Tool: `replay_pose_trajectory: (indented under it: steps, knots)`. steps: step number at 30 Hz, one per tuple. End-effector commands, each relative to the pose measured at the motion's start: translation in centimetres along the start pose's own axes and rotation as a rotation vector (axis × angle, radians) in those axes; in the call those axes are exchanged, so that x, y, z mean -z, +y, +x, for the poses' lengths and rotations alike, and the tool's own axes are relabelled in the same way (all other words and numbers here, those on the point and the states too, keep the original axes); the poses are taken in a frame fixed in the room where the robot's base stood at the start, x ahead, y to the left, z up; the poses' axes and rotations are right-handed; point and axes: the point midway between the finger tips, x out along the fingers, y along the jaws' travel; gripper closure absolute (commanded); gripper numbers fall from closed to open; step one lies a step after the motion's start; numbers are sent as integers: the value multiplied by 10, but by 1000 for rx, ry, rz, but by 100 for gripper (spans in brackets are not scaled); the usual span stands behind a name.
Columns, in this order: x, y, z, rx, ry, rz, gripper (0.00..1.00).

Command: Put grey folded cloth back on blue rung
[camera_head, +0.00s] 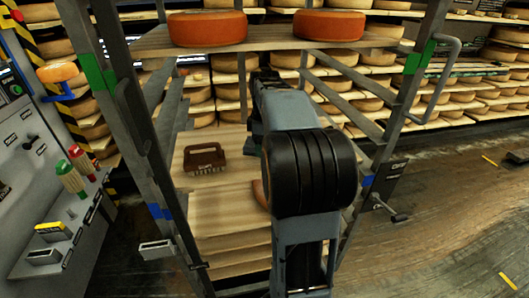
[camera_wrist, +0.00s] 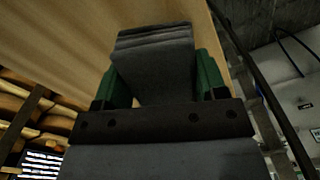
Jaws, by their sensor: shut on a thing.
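The grey folded cloth (camera_wrist: 155,50) is between the green fingers of my gripper (camera_wrist: 160,80) in the wrist view. The gripper is shut on it, and its folded layers show at the far end. A wooden board (camera_wrist: 60,40) lies behind the cloth; I cannot tell whether they touch. In the head view my arm hides the cloth and most of the gripper. Blue marks show on the rack's left post (camera_head: 160,212) and right post (camera_head: 367,180), at the level of a wooden shelf board (camera_head: 222,208) between them.
A brown brush (camera_head: 205,160) sits on a board inside the rack, left of my arm. Two orange cheese wheels (camera_head: 207,28) (camera_head: 330,25) stand on the top board. Green marks (camera_head: 92,72) sit higher on the posts. A grey tool panel (camera_head: 45,180) stands at left.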

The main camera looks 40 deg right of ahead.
Motion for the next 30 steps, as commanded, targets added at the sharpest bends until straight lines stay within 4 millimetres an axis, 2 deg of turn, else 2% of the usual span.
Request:
replay_pose_trajectory:
  steps: [3,6,21,22,30]
  knots:
    - [0,0,20,3,-1,0,54]
    - [0,0,30,2,-1,0,54]
    - [0,0,38,0,0,0,54]
    - [0,0,38,0,0,0,34]
    - [0,0,37,0,0,0,9]
